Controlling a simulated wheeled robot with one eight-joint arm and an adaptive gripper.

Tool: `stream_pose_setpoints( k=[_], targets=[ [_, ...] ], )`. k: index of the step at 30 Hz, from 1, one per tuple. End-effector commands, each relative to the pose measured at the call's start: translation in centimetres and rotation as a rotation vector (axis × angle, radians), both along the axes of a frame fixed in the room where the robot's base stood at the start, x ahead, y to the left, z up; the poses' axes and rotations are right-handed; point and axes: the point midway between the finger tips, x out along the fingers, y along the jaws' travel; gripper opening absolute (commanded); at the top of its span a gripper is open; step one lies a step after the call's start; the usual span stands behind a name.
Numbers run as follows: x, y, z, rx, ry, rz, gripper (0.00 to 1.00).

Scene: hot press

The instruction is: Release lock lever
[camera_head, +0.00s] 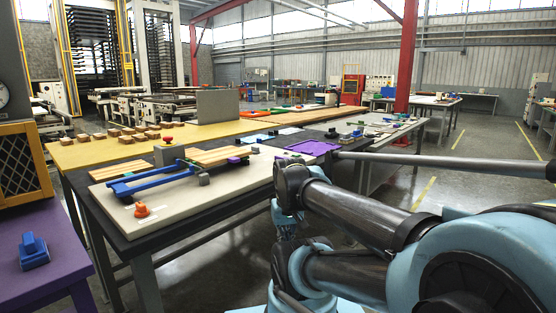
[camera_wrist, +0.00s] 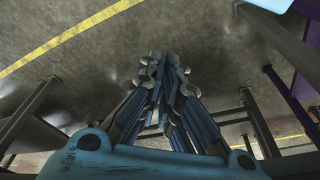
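A long blue bar-shaped lever (camera_head: 150,180) lies across the pale board (camera_head: 185,205) on the near bench. My gripper (camera_wrist: 168,64) shows in the wrist view with dark and blue fingers above bare floor. The fingertips are close together with nothing visible between them; whether they are shut is unclear. No lever shows in the wrist view. In the head view my arm hides the gripper, which is apart from the board.
An orange knob (camera_head: 141,210) and a grey box with a red button (camera_head: 168,152) sit on the board. A purple stand (camera_head: 40,260) holds a blue block (camera_head: 33,250) at the left. Bench legs (camera_wrist: 268,115) flank my gripper. The aisle floor at the right is clear.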

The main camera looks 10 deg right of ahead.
Motion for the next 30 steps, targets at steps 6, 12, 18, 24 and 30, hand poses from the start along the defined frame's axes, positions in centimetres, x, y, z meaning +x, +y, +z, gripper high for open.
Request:
stream_pose_setpoints(
  k=[6, 12, 18, 24, 30],
  targets=[
    [3.1, -0.1, 3.8, -0.012, 0.0, -0.095, 0.0],
    [7.0, -0.5, 8.0, -0.028, -0.006, -0.221, 0.0],
    [11.2, -0.6, 11.8, -0.042, -0.019, -0.346, 0.0],
    [15.7, -0.5, 15.1, -0.055, -0.038, -0.471, 0.0],
    [20.3, -0.2, 18.1, -0.066, -0.064, -0.595, 0.0]
  ],
)
